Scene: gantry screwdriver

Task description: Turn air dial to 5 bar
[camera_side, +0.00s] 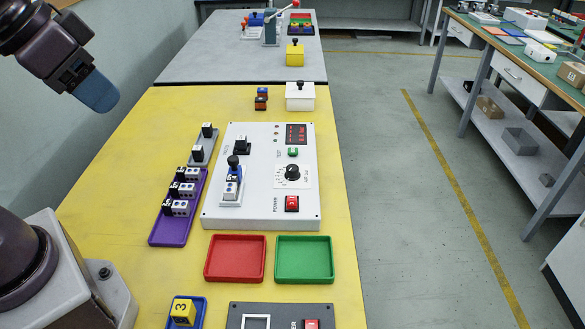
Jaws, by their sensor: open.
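The air dial (292,173) is a black round knob on a white scale plate, on the right half of a white control panel (262,212). The scale marks are too small to read. A red number display (296,134) sits above it, its digits too small to tell. My gripper (97,92) is at the upper left, raised beside the yellow table and well apart from the dial. Its blue fingers are seen side-on and nothing shows between them.
A blue fixture with a black knob (233,161) stands on the panel's left half. A purple tray (170,230) with several blocks lies left of the panel. A red tray (236,258) and a green tray (304,260) lie in front. A white box (300,97) stands behind.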

